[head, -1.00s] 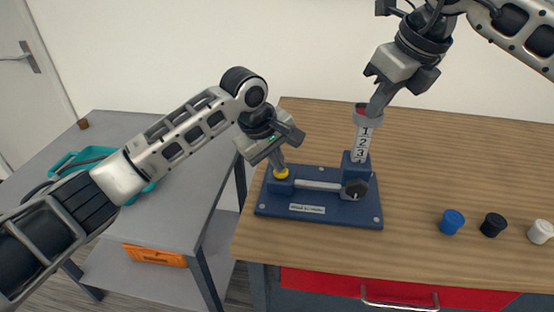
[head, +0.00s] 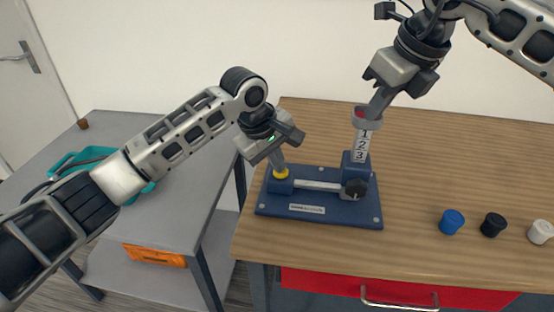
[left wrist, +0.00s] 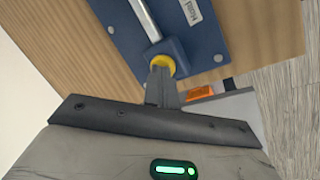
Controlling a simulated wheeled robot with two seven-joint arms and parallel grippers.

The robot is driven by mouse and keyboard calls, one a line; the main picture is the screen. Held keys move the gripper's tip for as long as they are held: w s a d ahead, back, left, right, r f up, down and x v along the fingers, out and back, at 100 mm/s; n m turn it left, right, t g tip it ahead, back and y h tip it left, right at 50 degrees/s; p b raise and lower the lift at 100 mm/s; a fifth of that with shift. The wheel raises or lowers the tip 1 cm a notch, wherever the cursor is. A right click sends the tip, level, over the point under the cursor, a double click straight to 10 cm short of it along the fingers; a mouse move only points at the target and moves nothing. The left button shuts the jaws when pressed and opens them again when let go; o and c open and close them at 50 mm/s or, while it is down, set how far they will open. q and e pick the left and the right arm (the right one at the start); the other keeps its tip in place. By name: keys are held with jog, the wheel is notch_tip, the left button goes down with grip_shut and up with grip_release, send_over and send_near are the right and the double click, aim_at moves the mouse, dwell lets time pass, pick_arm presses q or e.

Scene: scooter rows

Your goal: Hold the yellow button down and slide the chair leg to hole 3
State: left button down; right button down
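The yellow button (head: 281,174) sits on the left block of a blue fixture (head: 305,215). My left gripper (head: 278,165) has its fingertips together on the button, as the left wrist view of the button (left wrist: 162,65) also shows. The white chair leg (head: 361,147), numbered 1, 2 and 3, stands upright in the blue socket (head: 356,167) at the right. All three numbers show above the socket. My right gripper (head: 372,113) is at the leg's grey-and-red top cap (head: 368,119); whether its fingers grip the cap is hard to tell.
A black knob (head: 354,189) is on the socket's front. Blue (head: 452,222), black (head: 493,225) and white (head: 540,231) caps stand on the wooden bench at the right. A grey cart (head: 120,135) with a teal tray stands at the left.

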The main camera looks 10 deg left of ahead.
pick_arm(q)
jog(key=shift+f, duration=0.1)
pick_arm(e)
jog(key=shift+f, duration=0.3)
jog(key=shift+r, duration=0.1)
notch_tip(320, 180, up, 5)
dwell(0.9)
